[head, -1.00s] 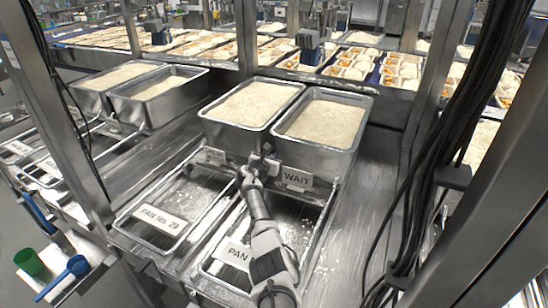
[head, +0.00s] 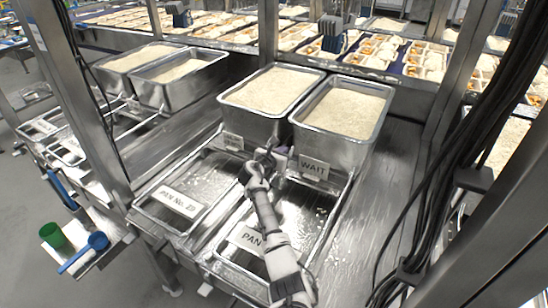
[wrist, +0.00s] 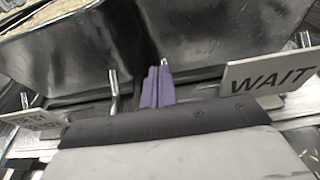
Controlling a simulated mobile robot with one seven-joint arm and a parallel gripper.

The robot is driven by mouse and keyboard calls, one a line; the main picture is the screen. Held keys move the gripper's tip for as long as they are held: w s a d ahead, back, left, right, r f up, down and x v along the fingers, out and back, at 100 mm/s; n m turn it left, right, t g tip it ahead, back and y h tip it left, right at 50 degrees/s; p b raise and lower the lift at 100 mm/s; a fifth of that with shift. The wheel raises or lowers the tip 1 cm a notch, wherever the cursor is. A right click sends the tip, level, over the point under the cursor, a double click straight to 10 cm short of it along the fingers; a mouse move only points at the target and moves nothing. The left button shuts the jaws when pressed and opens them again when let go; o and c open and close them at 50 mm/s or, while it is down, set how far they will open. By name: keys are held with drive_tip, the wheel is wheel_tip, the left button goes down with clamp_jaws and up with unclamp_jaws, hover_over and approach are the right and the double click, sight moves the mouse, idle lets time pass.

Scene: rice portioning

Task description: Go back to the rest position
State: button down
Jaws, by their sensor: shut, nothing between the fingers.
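My gripper (head: 270,160) is in front of the two rice-filled pans, low near the WAIT sign. In the wrist view its purple fingers (wrist: 157,88) are together and hold nothing. They point toward the dark front walls of the pans. I cannot tell whether the fingertips touch a pan. My arm reaches up from the bottom of the head view, over the right empty frame slot.
The left rice pan (head: 270,116) and right rice pan (head: 328,152) stand side by side behind the gripper. The WAIT sign (head: 314,167) is just right of it, also in the wrist view (wrist: 270,82). A green cup (head: 50,236) and blue scoop (head: 84,252) lie lower left. Posts and cables stand right.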

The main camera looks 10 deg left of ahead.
drive_tip(key=v, duration=0.6)
drive_tip(key=shift+s+f+b, duration=0.1)
drive_tip(key=shift+s+b, duration=0.15)
drive_tip(key=shift+b, duration=0.05)
